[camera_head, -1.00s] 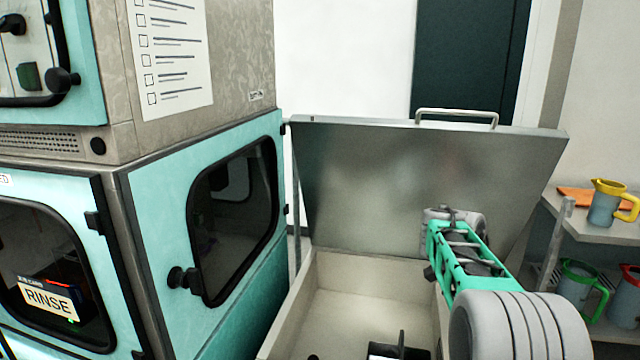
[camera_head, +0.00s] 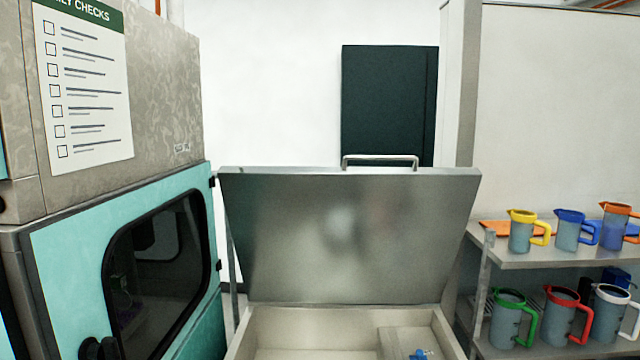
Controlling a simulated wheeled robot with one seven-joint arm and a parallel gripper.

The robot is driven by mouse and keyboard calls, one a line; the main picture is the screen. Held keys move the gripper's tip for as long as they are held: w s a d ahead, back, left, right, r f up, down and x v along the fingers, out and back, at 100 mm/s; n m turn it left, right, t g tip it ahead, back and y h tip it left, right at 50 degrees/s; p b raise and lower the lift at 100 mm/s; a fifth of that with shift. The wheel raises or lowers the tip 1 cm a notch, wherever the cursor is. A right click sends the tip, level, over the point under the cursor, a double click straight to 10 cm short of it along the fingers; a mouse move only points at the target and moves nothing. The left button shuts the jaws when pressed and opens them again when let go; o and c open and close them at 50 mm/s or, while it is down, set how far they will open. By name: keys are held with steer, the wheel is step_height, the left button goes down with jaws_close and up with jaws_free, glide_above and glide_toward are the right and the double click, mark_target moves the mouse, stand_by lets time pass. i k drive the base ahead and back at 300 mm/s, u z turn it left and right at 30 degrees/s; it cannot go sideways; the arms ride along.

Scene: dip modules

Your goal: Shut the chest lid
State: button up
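The chest (camera_head: 242,333) stands low at the bottom middle of the head view, with pale inner walls. Its grey metal lid (camera_head: 350,240) stands raised at the back, tilted, with a bar handle (camera_head: 380,159) on its top edge. The chest is open and I see part of its inside, with a small blue item (camera_head: 421,354) at the bottom edge of the picture. My gripper and arm are not in view.
A teal machine (camera_head: 60,260) with a dark window stands close on the left of the chest. A shelf (camera_head: 545,257) on the right holds several jugs with coloured handles. A white wall and a dark panel (camera_head: 388,105) are behind the lid.

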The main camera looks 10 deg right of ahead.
mark_target(343, 235)
steer(key=k, duration=1.3)
steer(key=z, duration=0.65)
steer(key=i, duration=1.8)
steer(key=u, duration=0.5)
